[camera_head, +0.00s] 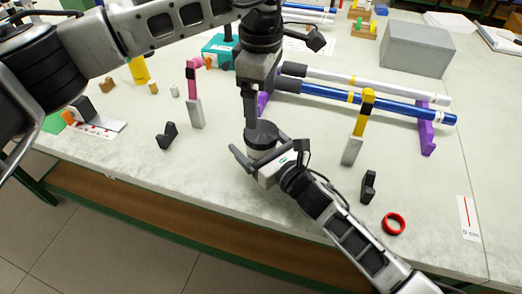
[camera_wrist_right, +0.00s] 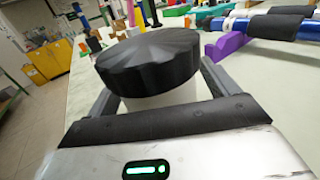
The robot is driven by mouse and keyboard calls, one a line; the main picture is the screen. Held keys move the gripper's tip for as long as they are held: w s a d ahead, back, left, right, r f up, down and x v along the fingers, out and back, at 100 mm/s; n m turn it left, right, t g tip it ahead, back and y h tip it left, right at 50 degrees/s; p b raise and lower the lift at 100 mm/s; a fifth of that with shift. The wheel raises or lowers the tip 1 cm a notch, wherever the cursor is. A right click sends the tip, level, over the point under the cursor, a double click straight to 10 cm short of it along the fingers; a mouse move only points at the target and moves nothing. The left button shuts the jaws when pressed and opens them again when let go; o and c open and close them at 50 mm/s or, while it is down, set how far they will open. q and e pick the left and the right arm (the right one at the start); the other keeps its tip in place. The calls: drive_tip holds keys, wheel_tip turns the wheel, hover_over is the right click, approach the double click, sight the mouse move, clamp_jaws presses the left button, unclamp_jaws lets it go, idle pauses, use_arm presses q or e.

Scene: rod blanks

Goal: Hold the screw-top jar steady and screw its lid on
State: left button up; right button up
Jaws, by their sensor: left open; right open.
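The screw-top jar is white with a wide black ridged lid (camera_head: 262,134) on top. In the right wrist view the lid (camera_wrist_right: 150,60) fills the upper middle, and the jar's white body (camera_wrist_right: 172,97) shows below it. I cannot tell whether the lid is threaded down. My right gripper (camera_head: 257,156) is open, its fingers on either side of the jar body, with a gap visible in the wrist view. My left gripper (camera_head: 251,122) is open and points down just above the lid; its fingers overlap in the head view, and contact is unclear.
Purple stands (camera_head: 427,130) hold blue and white rods at the right. Pink-topped (camera_head: 192,80) and yellow-topped (camera_head: 360,115) grey blocks stand on either side. Black brackets (camera_head: 167,135) and a red ring (camera_head: 394,224) lie near the front. A grey box (camera_head: 417,48) sits behind.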

sight(261, 131)
clamp_jaws()
use_arm(q)
drive_tip(key=n, duration=1.4)
drive_tip(key=shift+n, duration=0.3)
drive_tip(key=n, duration=1.2)
drive_tip(key=shift+f, duration=0.1)
drive_tip(key=shift+f, duration=3.9)
